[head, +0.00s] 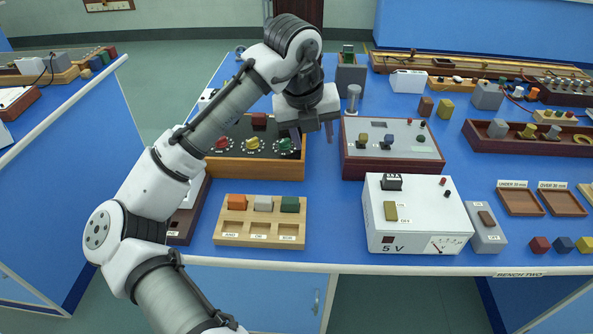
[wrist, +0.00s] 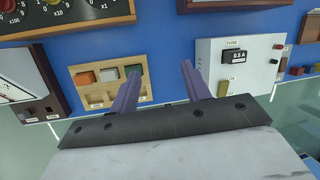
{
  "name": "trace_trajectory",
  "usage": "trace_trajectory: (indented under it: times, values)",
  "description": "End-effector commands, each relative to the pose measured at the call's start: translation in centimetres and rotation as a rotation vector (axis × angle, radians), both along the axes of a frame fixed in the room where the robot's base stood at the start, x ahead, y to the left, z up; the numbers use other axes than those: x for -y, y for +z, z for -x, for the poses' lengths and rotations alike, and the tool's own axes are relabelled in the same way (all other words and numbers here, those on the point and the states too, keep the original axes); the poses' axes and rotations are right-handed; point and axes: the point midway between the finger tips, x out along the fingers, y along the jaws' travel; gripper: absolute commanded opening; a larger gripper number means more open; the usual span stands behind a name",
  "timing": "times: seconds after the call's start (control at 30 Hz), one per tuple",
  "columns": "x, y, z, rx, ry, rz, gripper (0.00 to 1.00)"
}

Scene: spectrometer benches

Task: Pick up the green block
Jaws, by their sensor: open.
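A dark green block (head: 290,204) sits in the right slot of a labelled wooden rack (head: 258,240) near the bench's front edge. An orange block (head: 237,202) and a grey block (head: 263,203) stand to its left in the same row. My gripper (head: 315,136) is open and empty, above the bench and apart from the block. In the wrist view my gripper (wrist: 160,72) has the green block (wrist: 133,70) by its left fingertip, which partly covers it.
A wooden-framed dial box (head: 258,172) stands behind the rack. A white 5 V power supply (head: 415,220) stands to the right, with a framed panel (head: 392,165) behind it. Bare blue bench lies between rack and supply.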

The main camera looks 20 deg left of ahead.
Motion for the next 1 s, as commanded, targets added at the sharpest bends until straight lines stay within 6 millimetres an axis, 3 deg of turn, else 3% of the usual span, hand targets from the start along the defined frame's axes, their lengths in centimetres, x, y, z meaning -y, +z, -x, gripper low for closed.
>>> trace_trajectory:
  times: [0.1, 0.23, 0.6, 0.87, 1.0]
  values:
    - [-2.4, -1.6, 2.9, -0.197, -0.088, -0.085, 0.47]
    - [-3.3, -3.0, 4.2, -0.283, -0.134, -0.105, 0.47]
    - [-3.3, -9.6, 4.3, -0.286, -0.137, -0.108, 0.47]
    - [-3.4, -11.5, 4.4, -0.283, -0.137, -0.108, 0.47]
    - [-3.6, -13.4, 4.6, -0.284, -0.137, -0.108, 0.47]
